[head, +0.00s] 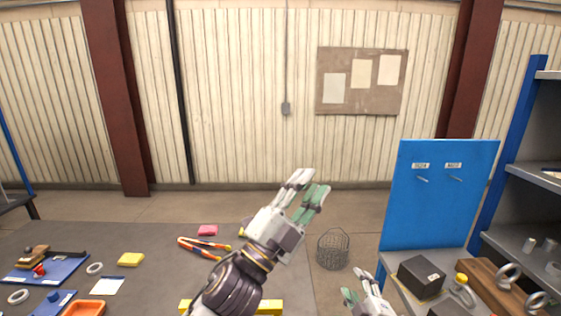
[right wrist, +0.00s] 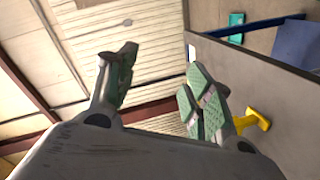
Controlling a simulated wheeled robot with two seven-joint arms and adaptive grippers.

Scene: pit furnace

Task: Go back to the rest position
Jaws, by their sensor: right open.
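My left gripper (head: 308,184) is raised in the middle of the head view, in front of the far floor and wall. Its pale, green-padded fingers point up and to the right, with a gap between them, and hold nothing. My right gripper (head: 358,290) is at the bottom edge of the head view, just left of the grey bench. In the right wrist view its two green-padded fingers (right wrist: 163,88) stand wide apart with nothing between them. Most of the right arm is out of view.
A dark table (head: 140,240) with orange-handled tongs (head: 200,247), a yellow block (head: 131,260) and an orange tray (head: 84,308) lies left. A wire basket (head: 333,250) stands beyond. A blue panel (head: 437,195), black box (head: 420,277) and shelf rack (head: 535,205) stand right.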

